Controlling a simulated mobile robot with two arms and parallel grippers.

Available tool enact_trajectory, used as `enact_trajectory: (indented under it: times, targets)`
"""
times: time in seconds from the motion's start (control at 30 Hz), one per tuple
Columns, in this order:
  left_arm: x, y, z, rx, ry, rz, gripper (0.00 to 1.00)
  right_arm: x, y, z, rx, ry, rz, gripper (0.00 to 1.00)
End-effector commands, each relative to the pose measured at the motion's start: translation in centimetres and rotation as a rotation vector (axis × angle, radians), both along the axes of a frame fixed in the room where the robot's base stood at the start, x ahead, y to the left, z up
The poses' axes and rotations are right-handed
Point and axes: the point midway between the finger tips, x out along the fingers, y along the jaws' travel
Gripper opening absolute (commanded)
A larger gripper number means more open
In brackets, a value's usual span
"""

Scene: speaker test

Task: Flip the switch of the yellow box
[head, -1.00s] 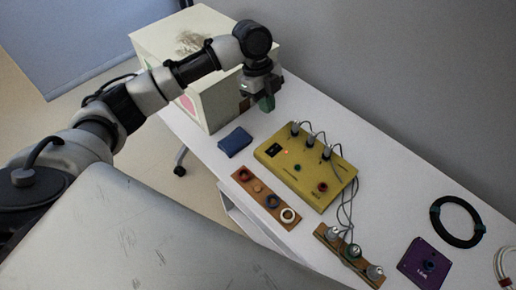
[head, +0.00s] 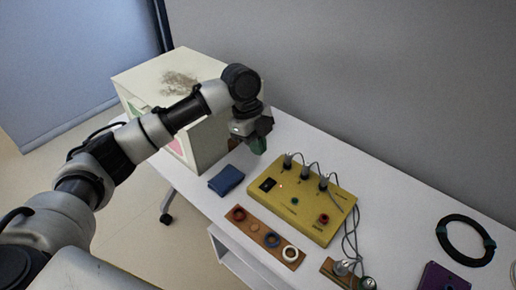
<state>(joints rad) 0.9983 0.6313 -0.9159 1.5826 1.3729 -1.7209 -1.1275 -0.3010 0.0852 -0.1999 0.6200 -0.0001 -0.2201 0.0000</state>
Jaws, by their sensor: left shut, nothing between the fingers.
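The yellow box (head: 310,215) lies flat on the white table, with several plugs and cables along its far side. Its black switch (head: 267,184) is at the left end of its top; which way it is set is too small to tell. A green button (head: 295,201) and a red button (head: 323,218) are also on top. My left gripper (head: 259,147) is shut and empty, pointing down. In the picture it is just above the switch, apart from the box. My right gripper is not in view.
A pale cabinet (head: 202,140) stands at the table's left end, behind my arm. A blue case (head: 226,180) and a wooden strip with rings (head: 262,236) lie left and in front of the box. A black cable loop (head: 441,232) and purple box (head: 440,278) lie right.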

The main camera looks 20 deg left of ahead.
Motion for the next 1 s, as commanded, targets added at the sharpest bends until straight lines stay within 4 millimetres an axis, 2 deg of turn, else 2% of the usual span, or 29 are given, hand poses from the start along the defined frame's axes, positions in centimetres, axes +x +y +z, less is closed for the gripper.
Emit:
enact_trajectory:
  times: [0.3,0.5,0.7,1.0]
  targets:
    - [-0.7,-1.9,-6.7,0.0,0.004,0.0,0.0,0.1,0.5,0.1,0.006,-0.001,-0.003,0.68]
    - [-0.8,-2.0,-9.7,0.0,0.002,0.0,0.0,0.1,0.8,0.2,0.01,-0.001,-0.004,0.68]
    - [-0.8,-2.0,-10.9,0.0,0.0,-0.001,0.0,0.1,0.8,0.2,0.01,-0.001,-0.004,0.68]
    - [-0.7,-2.0,-11.0,0.0,0.0,-0.001,0.0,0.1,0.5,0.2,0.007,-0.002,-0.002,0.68]
